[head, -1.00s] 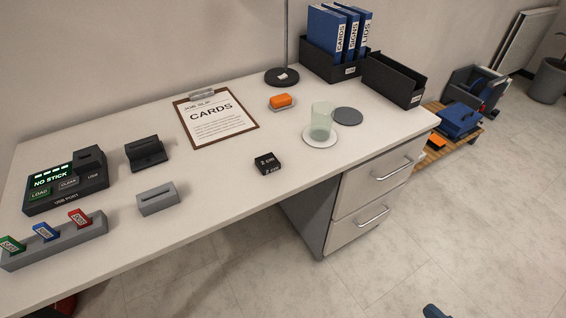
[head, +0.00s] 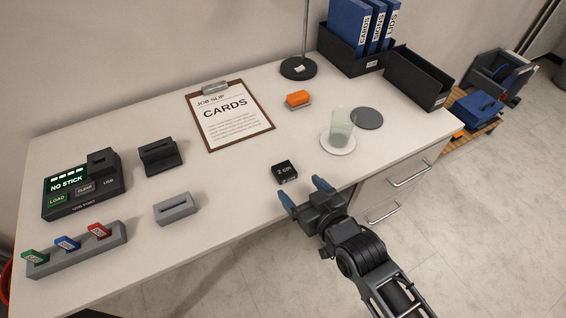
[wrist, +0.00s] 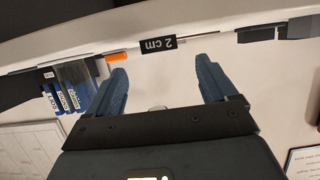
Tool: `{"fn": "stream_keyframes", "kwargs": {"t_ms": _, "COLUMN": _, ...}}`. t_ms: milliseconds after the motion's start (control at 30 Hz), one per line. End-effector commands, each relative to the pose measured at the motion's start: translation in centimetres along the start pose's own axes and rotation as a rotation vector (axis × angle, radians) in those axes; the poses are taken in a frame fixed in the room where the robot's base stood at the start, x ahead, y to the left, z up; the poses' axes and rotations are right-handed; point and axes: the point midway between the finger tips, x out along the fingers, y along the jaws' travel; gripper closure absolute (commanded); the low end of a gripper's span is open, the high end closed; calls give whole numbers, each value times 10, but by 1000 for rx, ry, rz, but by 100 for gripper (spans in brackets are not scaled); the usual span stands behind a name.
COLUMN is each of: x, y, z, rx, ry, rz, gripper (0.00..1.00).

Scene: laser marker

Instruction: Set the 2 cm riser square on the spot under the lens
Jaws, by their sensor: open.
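The fingers are apart from the riser. The fingers also show in the wrist view (wrist: 160,66). I cannot make out a lens or a spot under it in these views.
A glass (head: 341,127) on a white saucer (head: 338,147) stands right of the riser, near a grey disc (head: 367,118). A grey slotted block (head: 177,208) lies to the left. A clipboard (head: 230,115) lies behind. The desk around the riser is clear.

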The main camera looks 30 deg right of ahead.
Motion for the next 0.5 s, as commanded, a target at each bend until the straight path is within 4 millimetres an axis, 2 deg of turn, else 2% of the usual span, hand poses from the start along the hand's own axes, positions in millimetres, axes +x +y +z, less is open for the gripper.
{"fn": "stream_keyframes", "kwargs": {"t_ms": 367, "x": 34, "y": 0, "z": -3, "rx": 0, "ry": 0, "rz": 0, "gripper": 15}}
{"fn": "stream_keyframes", "kwargs": {"t_ms": 500, "x": 54, "y": 0, "z": -8, "rx": 0, "ry": 2, "rz": 0, "gripper": 15}}
